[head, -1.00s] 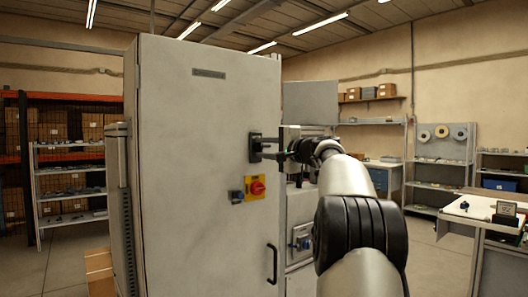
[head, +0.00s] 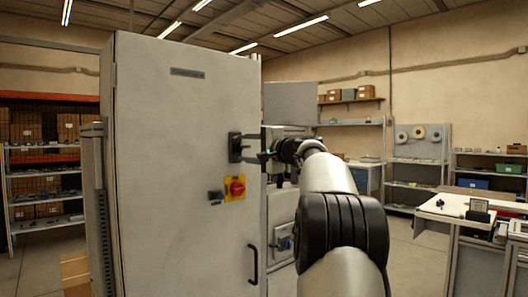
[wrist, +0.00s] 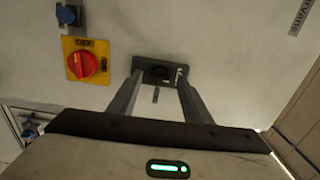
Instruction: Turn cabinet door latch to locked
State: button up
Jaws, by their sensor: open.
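The tall grey cabinet door (head: 180,215) stands at the left of the head view. The black latch (head: 235,147) sits on its upper right part, and it also shows in the wrist view (wrist: 157,74) as a dark knob on a black plate. My gripper (head: 256,148) is at the latch, reaching in from the right. In the wrist view my gripper's fingers (wrist: 160,84) are open, one on each side of the knob. I cannot tell whether they touch it. The latch's exact angle is hard to read.
A red rotary switch (head: 237,188) on a yellow plate and a small blue fitting (head: 215,196) sit below the latch. A black door handle (head: 253,265) is lower down. A workbench (head: 470,205) stands at the right, with open floor before it.

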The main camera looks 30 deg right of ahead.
jog(key=s+d+b, duration=0.1)
jog(key=s+d, duration=0.1)
jog(key=s, duration=1.4)
